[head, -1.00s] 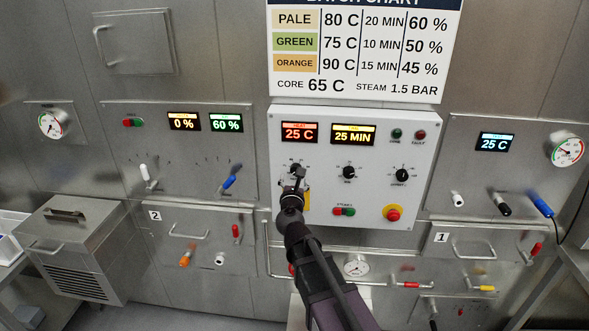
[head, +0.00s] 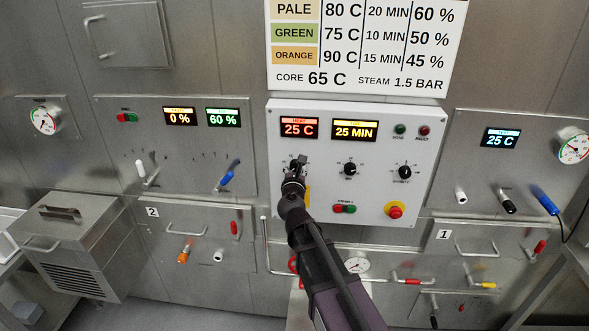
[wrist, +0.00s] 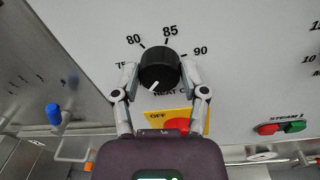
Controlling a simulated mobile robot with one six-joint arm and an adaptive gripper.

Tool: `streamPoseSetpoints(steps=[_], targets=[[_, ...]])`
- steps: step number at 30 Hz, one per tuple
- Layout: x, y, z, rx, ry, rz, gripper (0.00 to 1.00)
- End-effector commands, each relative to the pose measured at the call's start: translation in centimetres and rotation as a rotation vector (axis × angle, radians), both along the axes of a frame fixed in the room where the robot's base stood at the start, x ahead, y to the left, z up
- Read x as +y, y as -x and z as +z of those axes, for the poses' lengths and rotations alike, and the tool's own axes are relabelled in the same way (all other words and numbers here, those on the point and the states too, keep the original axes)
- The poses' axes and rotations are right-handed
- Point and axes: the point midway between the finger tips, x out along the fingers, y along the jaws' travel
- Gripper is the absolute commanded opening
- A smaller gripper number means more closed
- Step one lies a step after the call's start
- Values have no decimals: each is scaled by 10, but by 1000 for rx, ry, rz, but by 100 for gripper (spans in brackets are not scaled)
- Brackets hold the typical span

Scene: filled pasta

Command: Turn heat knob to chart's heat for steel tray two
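The heat knob (wrist: 158,72) is black and round, with a white pointer mark aimed down and left, off the visible 75, 80, 85 and 90 marks. In the head view my gripper (head: 296,166) mostly covers it. My gripper (wrist: 160,75) is spread with one finger on each side of the knob; I cannot tell whether the fingers touch it. The heat display (head: 299,128) reads 25 C. The batch chart (head: 360,88) shows pale 80 C, green 75 C and orange 90 C; its title is cut off. I see no steel tray.
A time knob (head: 349,169) and another black knob (head: 404,172) are to the right. Below are a red and green switch (head: 344,209) and a red stop button (head: 395,211). A yellow plate with a red part (wrist: 178,124) lies just under the heat knob. Door 2 (head: 186,235) is lower left.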

Motion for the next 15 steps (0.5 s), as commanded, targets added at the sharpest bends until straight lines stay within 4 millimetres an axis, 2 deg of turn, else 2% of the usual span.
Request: streamPoseSetpoints(steps=[1, 3, 15], targets=[[0, 0, 0, 0, 0, 0, 24], [0, 0, 0, 0, 0, 0, 4], [4, 1, 0, -1, -31, 4, 4]])
